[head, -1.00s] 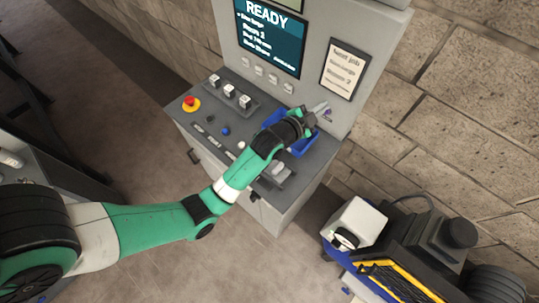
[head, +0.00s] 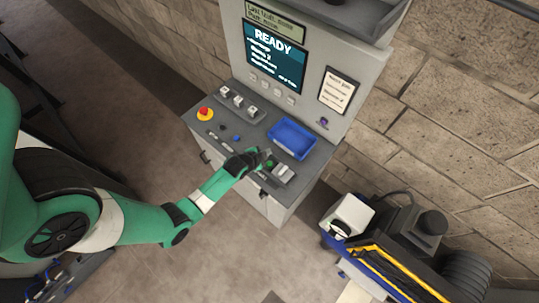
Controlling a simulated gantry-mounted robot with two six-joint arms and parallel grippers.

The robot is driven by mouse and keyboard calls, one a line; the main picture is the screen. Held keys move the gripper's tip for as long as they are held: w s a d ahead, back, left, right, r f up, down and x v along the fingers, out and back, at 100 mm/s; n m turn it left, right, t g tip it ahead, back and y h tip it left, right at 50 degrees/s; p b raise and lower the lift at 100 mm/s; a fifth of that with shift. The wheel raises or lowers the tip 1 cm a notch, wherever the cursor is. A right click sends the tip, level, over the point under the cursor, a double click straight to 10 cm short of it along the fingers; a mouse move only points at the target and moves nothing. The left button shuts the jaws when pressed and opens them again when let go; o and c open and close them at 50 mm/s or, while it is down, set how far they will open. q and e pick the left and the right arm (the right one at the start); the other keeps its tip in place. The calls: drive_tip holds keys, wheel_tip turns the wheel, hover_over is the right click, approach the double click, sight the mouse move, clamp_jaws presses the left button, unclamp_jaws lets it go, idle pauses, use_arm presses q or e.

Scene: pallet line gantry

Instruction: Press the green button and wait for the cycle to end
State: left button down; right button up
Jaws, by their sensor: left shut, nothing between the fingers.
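The control console (head: 310,160) stands against the wall with its screen (head: 276,57) reading READY. The green button (head: 270,163) shows as a small green spot on the sloped panel, right beside my left gripper's fingertips. My left gripper (head: 265,155) is shut and empty, low over the front part of the panel. I cannot tell whether its tips touch the button. My right gripper is not in view.
A red and yellow emergency stop (head: 205,113), a row of selector switches (head: 238,102) and a blue tray (head: 293,138) share the panel. A card (head: 338,91) hangs right of the screen. A machine with a yellow edge (head: 395,268) stands at lower right.

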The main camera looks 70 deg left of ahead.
sight(267, 166)
use_arm(q)
drive_tip(key=shift+f, duration=0.1)
wheel_tip(267, 166, down, 9)
drive_tip(key=b, duration=0.8)
drive_tip(key=shift+r, duration=0.2)
idle(1.4)
drive_tip(key=shift+f+b, duration=0.4)
drive_tip(key=shift+b, duration=0.05)
